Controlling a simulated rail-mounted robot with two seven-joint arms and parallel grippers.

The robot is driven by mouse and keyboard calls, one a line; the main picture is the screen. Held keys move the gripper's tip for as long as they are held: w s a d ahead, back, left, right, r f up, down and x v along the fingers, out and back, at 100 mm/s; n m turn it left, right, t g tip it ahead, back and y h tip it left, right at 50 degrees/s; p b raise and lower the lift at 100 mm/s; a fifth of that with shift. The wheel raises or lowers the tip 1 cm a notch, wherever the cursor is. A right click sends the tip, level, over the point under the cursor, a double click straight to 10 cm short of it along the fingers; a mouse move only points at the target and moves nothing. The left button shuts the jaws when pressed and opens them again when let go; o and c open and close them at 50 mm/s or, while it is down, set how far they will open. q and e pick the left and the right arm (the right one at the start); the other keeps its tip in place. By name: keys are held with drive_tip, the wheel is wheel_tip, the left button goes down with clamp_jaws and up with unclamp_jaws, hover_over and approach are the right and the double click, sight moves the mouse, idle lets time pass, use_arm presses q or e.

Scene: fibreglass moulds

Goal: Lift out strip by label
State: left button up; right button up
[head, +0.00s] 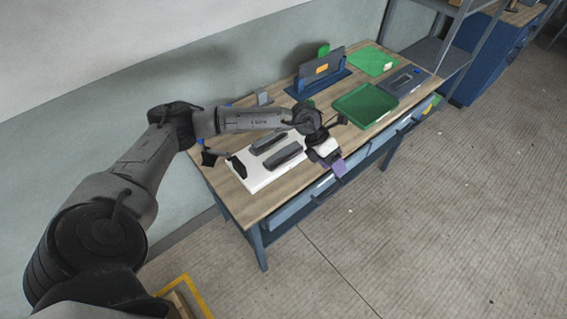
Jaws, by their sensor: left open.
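A white board (258,181) lies on the workbench, with dark grey strips on it. One strip (268,143) lies at the back and another (284,156) in front of it. A further dark piece (238,168) is at the board's left end. No label text on the strips is readable. My left gripper (328,156) is over the bench's front edge, to the right of the strips and apart from them. It is open, and its fingers are small and hard to make out. A purple piece (340,167) shows right beside it; I cannot tell whether they touch. My right gripper is out of view.
A green tray (364,106) and a grey-blue case (406,81) are on the bench's right side. A blue stand (309,84) holds a dark panel with an orange label (322,69). A green mat (366,59) lies at the back. My left arm spans the bench's left part.

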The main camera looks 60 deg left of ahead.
use_arm(q)
drive_tip(key=s+a+f+g+y+b, duration=0.15)
drive_tip(key=a+y, duration=0.25)
drive_tip(key=a, duration=0.7)
drive_tip(key=n+g+y+b, duration=0.2)
drive_tip(key=y, duration=0.1)
hover_over(284, 151)
drive_tip(key=shift+t, duration=0.25)
drive_tip(key=f, duration=0.5)
drive_tip(key=shift+s+d+f, duration=0.2)
drive_tip(key=shift+d+f, duration=0.1)
drive_tip(key=shift+f, duration=0.05)
drive_tip(key=shift+a+f, duration=0.15)
drive_tip(key=shift+f, duration=1.45)
drive_tip(key=shift+a+f, duration=0.1)
drive_tip(key=shift+f, duration=1.5)
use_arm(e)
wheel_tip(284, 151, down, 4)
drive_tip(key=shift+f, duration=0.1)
use_arm(q)
drive_tip(key=c, duration=1)
